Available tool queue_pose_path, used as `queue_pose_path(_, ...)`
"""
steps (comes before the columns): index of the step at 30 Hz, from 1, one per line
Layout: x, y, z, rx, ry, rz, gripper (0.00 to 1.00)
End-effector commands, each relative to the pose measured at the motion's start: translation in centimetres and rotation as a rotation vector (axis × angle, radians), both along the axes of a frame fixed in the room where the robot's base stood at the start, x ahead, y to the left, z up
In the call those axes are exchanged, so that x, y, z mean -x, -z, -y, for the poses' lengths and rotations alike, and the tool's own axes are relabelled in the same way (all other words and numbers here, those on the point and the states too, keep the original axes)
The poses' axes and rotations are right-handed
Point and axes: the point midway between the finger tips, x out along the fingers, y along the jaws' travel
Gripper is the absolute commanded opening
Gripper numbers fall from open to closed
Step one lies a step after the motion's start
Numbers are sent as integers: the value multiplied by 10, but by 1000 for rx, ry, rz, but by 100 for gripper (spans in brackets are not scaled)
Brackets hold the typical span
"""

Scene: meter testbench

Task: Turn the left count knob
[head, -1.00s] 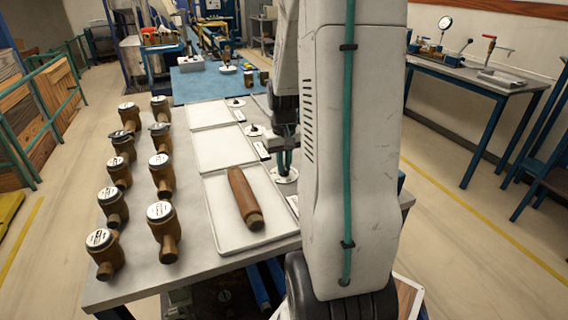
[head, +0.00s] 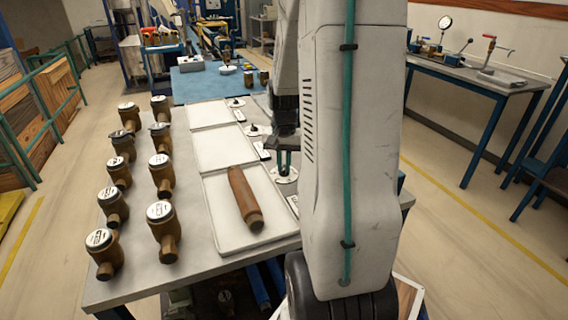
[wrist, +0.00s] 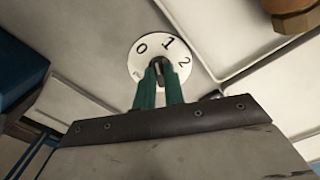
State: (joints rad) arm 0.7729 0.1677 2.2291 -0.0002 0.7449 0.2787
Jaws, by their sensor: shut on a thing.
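The count knob is a small dark grip (wrist: 159,72) on a round white dial (wrist: 150,50). The dial's figures 0, 1 and 2 show in the wrist view, with another mark partly hidden at the left. My gripper (wrist: 160,75) has green fingers and is shut on the knob, hiding part of the dial. In the head view my gripper (head: 285,163) points down onto the nearest dial (head: 285,177) on the bench, just right of the nearest white tray. My arm hides what lies right of it.
The nearest tray (head: 220,230) holds a brown cylindrical body (head: 245,198). Two more dials (head: 257,130) (head: 236,103) stand farther back beside empty white trays (head: 222,150). Several brass meters (head: 162,228) stand in two rows on the left of the bench.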

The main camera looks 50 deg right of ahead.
Motion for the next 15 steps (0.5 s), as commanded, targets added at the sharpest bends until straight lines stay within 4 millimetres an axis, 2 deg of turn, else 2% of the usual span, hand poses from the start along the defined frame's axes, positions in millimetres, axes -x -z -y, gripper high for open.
queue_pose_path(15,0,0,0,0,413,1,0)
